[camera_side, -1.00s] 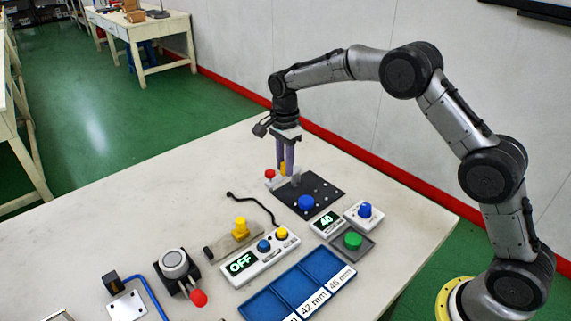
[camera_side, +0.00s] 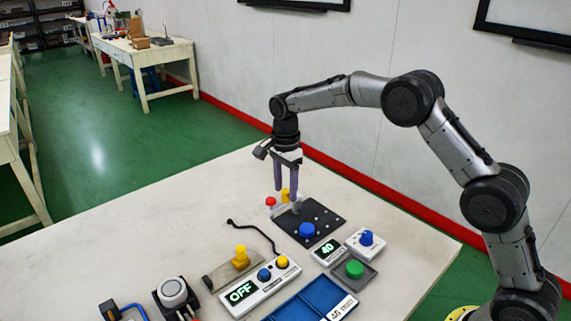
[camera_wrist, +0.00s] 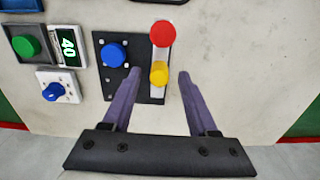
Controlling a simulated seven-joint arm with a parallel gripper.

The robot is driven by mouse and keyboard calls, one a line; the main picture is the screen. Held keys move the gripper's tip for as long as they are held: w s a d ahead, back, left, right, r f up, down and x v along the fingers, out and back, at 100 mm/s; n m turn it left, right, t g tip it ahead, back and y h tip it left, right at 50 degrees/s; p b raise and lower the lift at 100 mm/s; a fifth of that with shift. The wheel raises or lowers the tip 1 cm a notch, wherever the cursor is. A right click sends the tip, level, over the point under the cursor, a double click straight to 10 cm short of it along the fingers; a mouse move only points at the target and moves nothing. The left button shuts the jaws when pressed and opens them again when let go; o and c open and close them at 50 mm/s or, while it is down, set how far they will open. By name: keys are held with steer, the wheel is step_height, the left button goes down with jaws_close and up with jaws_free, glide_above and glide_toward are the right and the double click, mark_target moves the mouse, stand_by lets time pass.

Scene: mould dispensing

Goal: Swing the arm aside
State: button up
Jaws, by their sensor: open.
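My gripper (camera_side: 286,196) is open, its two purple fingers apart and pointing down at the far end of the black plate (camera_side: 325,216). In the wrist view the open fingers of my gripper (camera_wrist: 160,74) lie to either side of a yellow knob (camera_wrist: 159,73). That knob and a red knob (camera_wrist: 162,34) are on a pale strip at the plate's edge. In the side view a finger partly hides the yellow knob, and the red knob (camera_side: 271,201) is just left of the fingers. I cannot tell whether the fingers touch anything.
The blue button (camera_side: 307,230) is on the black plate. Nearby are a display reading 40 (camera_side: 327,252), a blue dial box (camera_side: 366,243), a green button (camera_side: 354,269) and an OFF panel (camera_side: 243,293). Blue trays (camera_side: 312,299) are in front. The left tabletop (camera_side: 130,235) is bare.

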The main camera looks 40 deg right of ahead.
step_height(320, 180, up, 12)
steer(key=shift+r, duration=0.25)
stand_by(0.3)
step_height(320, 180, up, 7)
steer(key=t, duration=0.1)
glide_above(285, 191)
steer(key=s, duration=0.2)
steer(key=s+d+r+t, duration=0.1)
steer(key=s+r, duration=0.4)
steer(key=s, duration=0.1)
steer(key=s+d+r+n+t, duration=0.1)
steer(key=s+r+n+t, duration=0.15)
steer(key=s, duration=1.05)
steer(key=s+f+n+t, duration=0.1)
steer(key=s+f+n, duration=1.3)
steer(key=s+n, duration=0.1)
steer(key=shift+s+d+n, duration=0.35)
steer(key=shift+s, duration=0.4)
